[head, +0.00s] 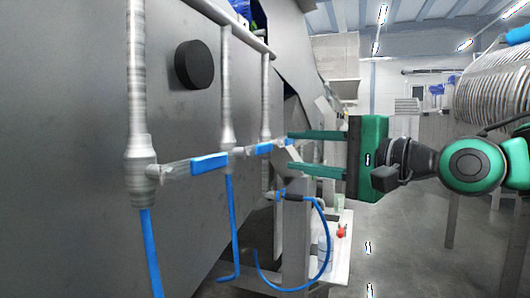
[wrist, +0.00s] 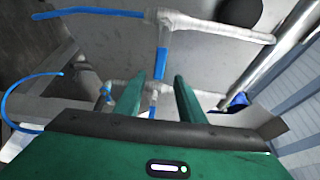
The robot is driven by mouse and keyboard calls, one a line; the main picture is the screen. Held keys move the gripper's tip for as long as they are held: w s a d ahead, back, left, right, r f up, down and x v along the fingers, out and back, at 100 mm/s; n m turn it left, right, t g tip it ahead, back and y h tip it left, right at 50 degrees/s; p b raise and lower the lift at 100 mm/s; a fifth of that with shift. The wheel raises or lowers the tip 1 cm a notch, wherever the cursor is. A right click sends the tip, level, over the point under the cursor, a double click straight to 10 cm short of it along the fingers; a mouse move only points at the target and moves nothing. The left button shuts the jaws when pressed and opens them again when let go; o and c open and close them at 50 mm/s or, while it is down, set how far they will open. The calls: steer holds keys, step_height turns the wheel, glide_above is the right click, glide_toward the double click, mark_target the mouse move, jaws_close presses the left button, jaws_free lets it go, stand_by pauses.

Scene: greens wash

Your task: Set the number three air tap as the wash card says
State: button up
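Three vertical pipes with blue-handled taps stand along a grey panel in the head view: the nearest pipe (head: 137,85), the middle pipe (head: 227,90) and the farthest pipe (head: 266,95). The nearest tap's handle (head: 210,163) and middle tap's handle (head: 265,148) lie roughly level, across their pipes. My gripper (head: 289,151) is open and empty, its fingers pointing left near the farthest tap. In the wrist view, this tap's body (wrist: 153,88) shows between my fingers, and a bit of blue (wrist: 152,113) lies nearer the palm. That handle's setting is unclear. No wash card or tap numbers are readable.
A lower blue fitting (head: 282,194) with a looped blue hose (head: 328,240) sits below my gripper. A black disc (head: 194,65) sticks out of the panel. A ribbed metal drum (head: 495,85) stands at right. Open floor (head: 420,245) lies below my arm.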

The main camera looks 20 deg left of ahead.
mark_target(268, 149)
steer(key=x, duration=1)
steer(key=shift+f, duration=0.1)
jaws_close()
